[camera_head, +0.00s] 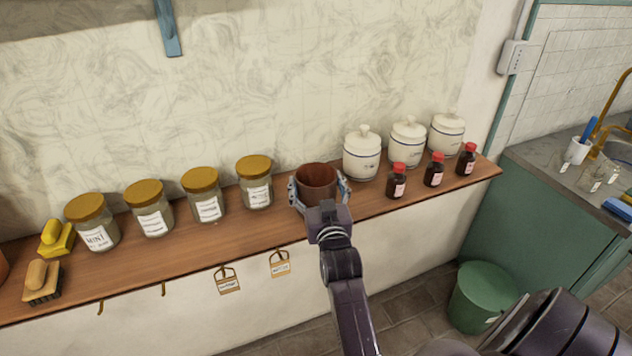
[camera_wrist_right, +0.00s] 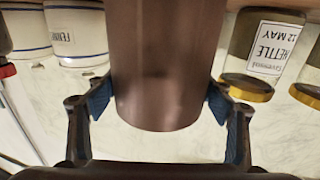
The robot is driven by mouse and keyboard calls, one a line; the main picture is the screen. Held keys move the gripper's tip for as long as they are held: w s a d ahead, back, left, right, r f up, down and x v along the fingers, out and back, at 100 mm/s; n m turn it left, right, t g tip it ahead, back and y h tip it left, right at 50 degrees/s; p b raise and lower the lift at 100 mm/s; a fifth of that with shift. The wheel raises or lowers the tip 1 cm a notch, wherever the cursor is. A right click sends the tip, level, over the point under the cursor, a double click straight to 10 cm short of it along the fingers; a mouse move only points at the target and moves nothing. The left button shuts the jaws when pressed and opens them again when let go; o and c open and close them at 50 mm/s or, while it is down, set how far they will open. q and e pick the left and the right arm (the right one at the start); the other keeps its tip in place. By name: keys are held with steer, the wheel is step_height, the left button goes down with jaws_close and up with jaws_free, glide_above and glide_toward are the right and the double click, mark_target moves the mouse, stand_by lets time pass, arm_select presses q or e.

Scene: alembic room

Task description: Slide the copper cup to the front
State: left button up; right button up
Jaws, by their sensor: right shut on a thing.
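The copper cup (camera_head: 316,182) stands upright on the wooden shelf (camera_head: 230,237), between the jars on its left and the white canisters on its right. My right gripper (camera_head: 319,190) reaches in from the front, with one finger on each side of the cup. In the right wrist view the cup (camera_wrist_right: 167,65) fills the space between the two fingers (camera_wrist_right: 163,105), and their blue pads lie against its sides. The right gripper is shut on the cup. The cup's lower front is partly hidden by the gripper in the head view. My left gripper is not in view.
Several labelled glass jars (camera_head: 208,208) with yellow lids stand left of the cup. White lidded canisters (camera_head: 361,165) and small brown bottles with red caps (camera_head: 397,190) stand close on the right. Brushes (camera_head: 43,282) lie at the left end. Tags hang below the front edge.

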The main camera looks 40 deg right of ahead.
mark_target(318, 196)
steer(key=shift+a+f, duration=0.3)
steer(key=shift+a, duration=0.1)
steer(key=o, duration=1.5)
steer(key=shift+s, duration=0.1)
steer(key=shift+o, duration=0.2)
steer(key=shift+v, duration=3.9)
steer(key=shift+d+r, duration=0.15)
steer(key=x, duration=0.7)
steer(key=shift+w+d, duration=0.1)
steer(key=shift+w, duration=0.25)
steer(key=shift+w+d, duration=0.15)
steer(key=shift+w, duration=0.2)
